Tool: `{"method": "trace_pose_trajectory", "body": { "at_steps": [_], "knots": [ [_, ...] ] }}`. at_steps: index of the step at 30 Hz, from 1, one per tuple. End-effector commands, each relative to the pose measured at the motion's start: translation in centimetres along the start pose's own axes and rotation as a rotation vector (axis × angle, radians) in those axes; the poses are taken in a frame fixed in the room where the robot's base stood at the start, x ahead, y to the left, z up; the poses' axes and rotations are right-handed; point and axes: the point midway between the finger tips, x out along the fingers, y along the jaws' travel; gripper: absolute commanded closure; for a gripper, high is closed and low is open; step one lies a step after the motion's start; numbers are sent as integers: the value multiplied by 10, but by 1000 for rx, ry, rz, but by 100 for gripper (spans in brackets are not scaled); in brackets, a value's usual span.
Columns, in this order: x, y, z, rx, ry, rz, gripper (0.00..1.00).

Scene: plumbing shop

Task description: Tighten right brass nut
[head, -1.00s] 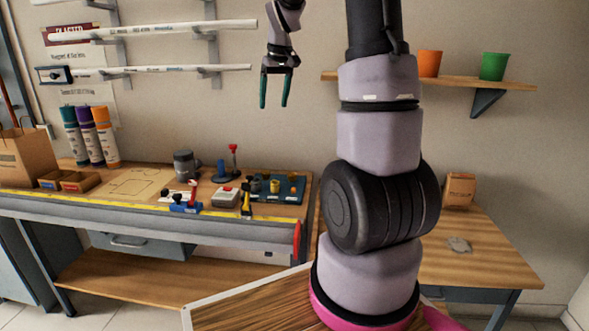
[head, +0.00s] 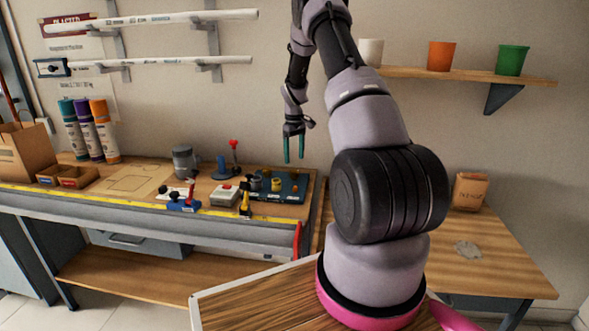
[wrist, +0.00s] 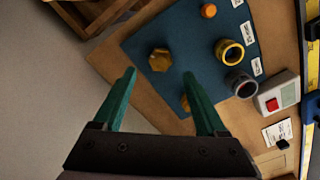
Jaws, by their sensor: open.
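A blue mat (wrist: 135,45) lies on the bench, and it also shows in the head view (head: 296,180). A faceted brass nut (wrist: 160,60) stands on it; by the view's turn this is the right one. A second brass piece (wrist: 184,104) lies lower in the wrist view, partly hidden behind a finger. My gripper (head: 294,157) is open and empty, pointing down above the mat's back part. In the wrist view the brass nut shows between my green fingertips (wrist: 159,74), slightly beyond them, with no contact visible.
A yellow ring (wrist: 229,52), a grey ring (wrist: 241,84) and an orange knob (wrist: 208,11) stand on the mat. A white box with a red button (wrist: 277,97) is beside it. A red-topped stand (head: 234,158) is left of my gripper. A wall shelf (head: 460,76) holds pots.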

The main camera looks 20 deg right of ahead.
Motion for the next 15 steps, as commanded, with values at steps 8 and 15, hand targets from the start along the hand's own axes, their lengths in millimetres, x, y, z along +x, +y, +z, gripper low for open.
{"method": "trace_pose_trajectory", "body": {
  "at_steps": [8, 15],
  "knots": [
    [46, 0, 0, 0, -2, -1, 26],
    [57, 0, 0, 0, 0, 1, 26]
  ]
}}
